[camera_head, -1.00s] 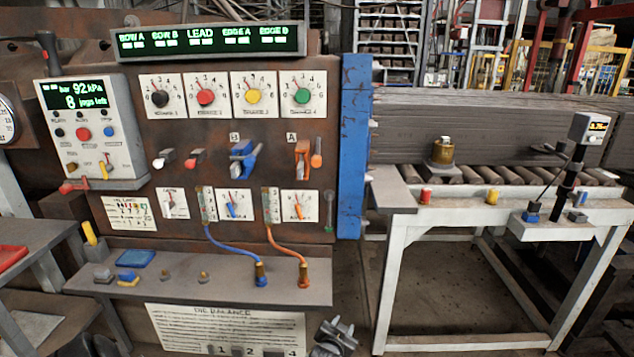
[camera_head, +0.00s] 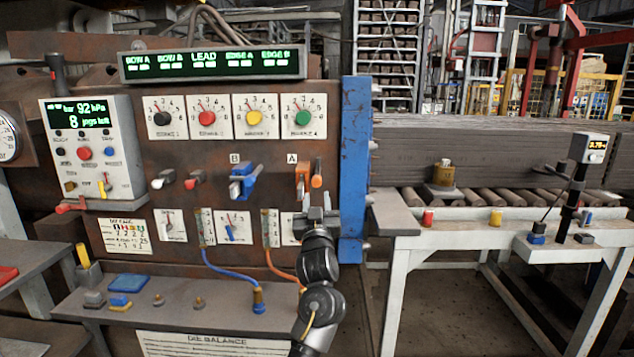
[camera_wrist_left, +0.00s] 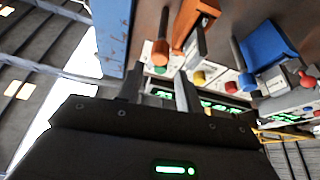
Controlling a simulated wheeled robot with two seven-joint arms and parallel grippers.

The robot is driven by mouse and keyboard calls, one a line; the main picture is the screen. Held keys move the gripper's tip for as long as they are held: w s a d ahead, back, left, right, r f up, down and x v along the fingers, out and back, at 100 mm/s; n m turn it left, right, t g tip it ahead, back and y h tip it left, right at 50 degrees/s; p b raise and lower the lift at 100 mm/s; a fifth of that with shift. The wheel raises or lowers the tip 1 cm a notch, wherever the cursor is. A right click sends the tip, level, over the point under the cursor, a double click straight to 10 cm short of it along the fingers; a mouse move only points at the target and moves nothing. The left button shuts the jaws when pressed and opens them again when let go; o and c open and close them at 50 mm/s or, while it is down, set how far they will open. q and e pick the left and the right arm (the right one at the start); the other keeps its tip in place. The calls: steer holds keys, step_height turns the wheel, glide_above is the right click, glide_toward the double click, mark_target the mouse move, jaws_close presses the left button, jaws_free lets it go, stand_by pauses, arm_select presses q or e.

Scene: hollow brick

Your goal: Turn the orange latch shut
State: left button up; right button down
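The orange latch (camera_head: 302,179) is on the brown panel under label A. Just right of it hangs a short rod with an orange knob (camera_head: 317,181). My left gripper (camera_head: 318,203) is just below the latch, in front of the panel. In the left wrist view its fingers (camera_wrist_left: 157,88) are apart with nothing between them. The orange knob (camera_wrist_left: 160,53) shows beyond the finger gap, and the orange latch (camera_wrist_left: 193,20) beside it. I see no clear contact with either. My right gripper is not in view.
A blue latch (camera_head: 243,182) under label B is left of the orange one. A blue upright (camera_head: 355,140) borders the panel on the right. An orange hose (camera_head: 283,265) and a grey shelf (camera_head: 200,318) are below. My arm hides part of the lower panel.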

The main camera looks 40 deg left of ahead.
mark_target(317, 185)
arm_select(q)
steer(key=p+x, duration=0.1)
steer(key=x, duration=0.7)
steer(key=shift+p, duration=0.3)
steer(key=shift+d+f, duration=0.1)
steer(key=c, duration=0.7)
